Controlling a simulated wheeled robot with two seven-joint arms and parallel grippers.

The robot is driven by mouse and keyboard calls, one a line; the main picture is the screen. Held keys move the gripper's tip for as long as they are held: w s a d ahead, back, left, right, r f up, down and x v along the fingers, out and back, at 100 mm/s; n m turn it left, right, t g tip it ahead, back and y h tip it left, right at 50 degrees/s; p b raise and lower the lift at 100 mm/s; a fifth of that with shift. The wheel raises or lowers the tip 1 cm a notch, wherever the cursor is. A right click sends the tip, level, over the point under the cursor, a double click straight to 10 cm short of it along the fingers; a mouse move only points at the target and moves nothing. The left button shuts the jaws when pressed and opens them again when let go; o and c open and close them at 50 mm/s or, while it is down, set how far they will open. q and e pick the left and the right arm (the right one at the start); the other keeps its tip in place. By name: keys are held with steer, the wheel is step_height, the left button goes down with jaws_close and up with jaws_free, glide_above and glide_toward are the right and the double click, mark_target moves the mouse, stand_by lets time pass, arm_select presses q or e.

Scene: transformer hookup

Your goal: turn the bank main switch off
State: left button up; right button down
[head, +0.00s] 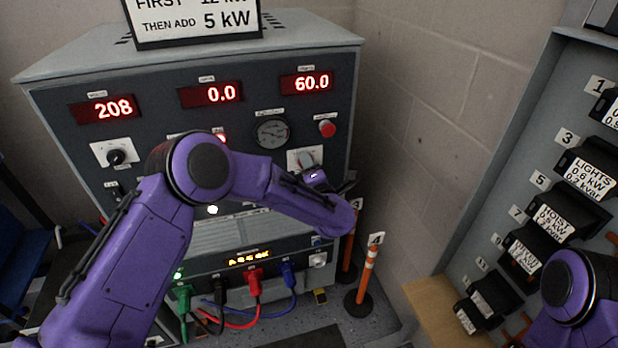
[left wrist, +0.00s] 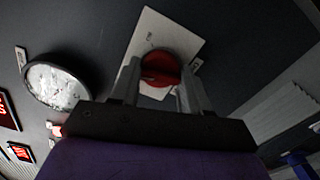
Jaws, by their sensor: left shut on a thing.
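A red rotary switch knob (left wrist: 161,68) sits on a white square plate (left wrist: 190,42) on the dark panel in the left wrist view. My left gripper (left wrist: 160,88) is shut on this knob, with one finger on each side of it. In the head view the same plate (head: 293,161) is on the right part of the grey cabinet's front, below and right of a round gauge (head: 272,131). My left gripper (head: 308,168) is at the plate there, and my forearm hides part of the panel. The switch's label is too small to read. My right gripper is out of view.
The cabinet has red displays reading 208, 0.0 and 60.0 (head: 307,83), and a red button (head: 327,128). Coloured cables (head: 255,288) plug in below. Orange-and-white posts (head: 367,272) stand right of it. A breaker panel (head: 566,200) is at the right.

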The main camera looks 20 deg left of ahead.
arm_select(q)
steer(key=shift+f+n+b, duration=0.1)
steer(key=shift+n+b, duration=2.8)
steer(key=shift+b, duration=0.45)
steer(key=o, duration=1.1)
steer(key=shift+c, duration=0.2)
steer(key=b+v, duration=0.1)
steer(key=v, duration=0.9)
steer(key=shift+s+d+b, duration=0.2)
steer(key=shift+s+b, duration=0.05)
steer(key=shift+b, duration=0.1)
